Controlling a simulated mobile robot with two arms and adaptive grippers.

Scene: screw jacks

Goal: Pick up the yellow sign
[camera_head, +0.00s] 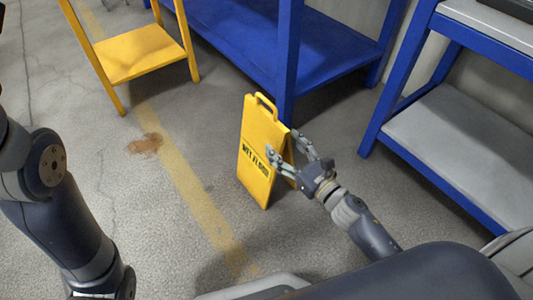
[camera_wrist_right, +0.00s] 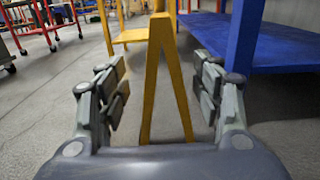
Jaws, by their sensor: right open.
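The yellow wet floor sign (camera_head: 258,150) stands upright on the concrete floor, with a handle slot at its top. In the right wrist view the sign (camera_wrist_right: 154,75) shows edge-on, its two panels spread like an upside-down V. My right gripper (camera_head: 290,153) is open at the sign's right edge in the head view. In the right wrist view its fingers (camera_wrist_right: 160,95) are on either side of the sign, with gaps to both. The lower part of the sign's far panel is partly hidden by the gripper in the head view. My left gripper is out of view; only the left arm shows.
A yellow step stool (camera_head: 140,54) stands behind and left of the sign. A blue shelf (camera_head: 288,60) has a post close behind the sign, and another blue-framed bench (camera_head: 440,125) stands right.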

